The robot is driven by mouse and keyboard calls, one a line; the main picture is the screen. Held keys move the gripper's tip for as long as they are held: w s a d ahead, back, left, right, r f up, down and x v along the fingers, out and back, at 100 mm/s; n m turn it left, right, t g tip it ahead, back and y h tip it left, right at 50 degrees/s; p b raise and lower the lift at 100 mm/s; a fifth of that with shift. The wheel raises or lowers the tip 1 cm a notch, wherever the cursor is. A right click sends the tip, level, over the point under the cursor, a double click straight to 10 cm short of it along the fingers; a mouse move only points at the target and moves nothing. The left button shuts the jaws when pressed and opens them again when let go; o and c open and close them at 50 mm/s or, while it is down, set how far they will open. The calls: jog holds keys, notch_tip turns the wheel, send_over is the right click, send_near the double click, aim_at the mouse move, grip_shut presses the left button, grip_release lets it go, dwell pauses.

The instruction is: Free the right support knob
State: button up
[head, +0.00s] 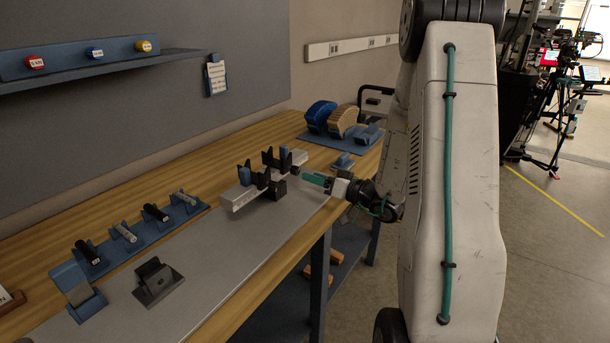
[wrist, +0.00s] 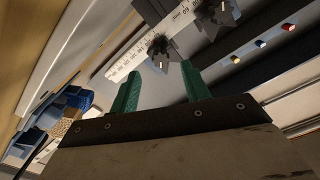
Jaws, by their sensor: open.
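A pale rail (head: 239,194) with a printed scale lies on the bench and carries two dark supports with upright forks. The right support (head: 285,160) is the farther one. In the wrist view, a dark star-shaped knob (wrist: 160,48) on the rail's support appears to be the right support knob. A second knob (wrist: 218,10) sits upper right, partly cut off by the frame edge. My gripper (head: 304,177) is beside the right support. In the wrist view its green fingers (wrist: 162,68) are open and empty, with the nearer knob just beyond and between the tips; contact is not visible.
Blue cradles (head: 130,240) with dark and pale cylinders stand left on the bench. A dark block (head: 158,280) sits nearer the front. Blue and tan round pieces (head: 334,118) stand at the back right. The grey mat (head: 215,262) between has clear space.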

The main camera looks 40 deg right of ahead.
jog(key=shift+v, duration=1)
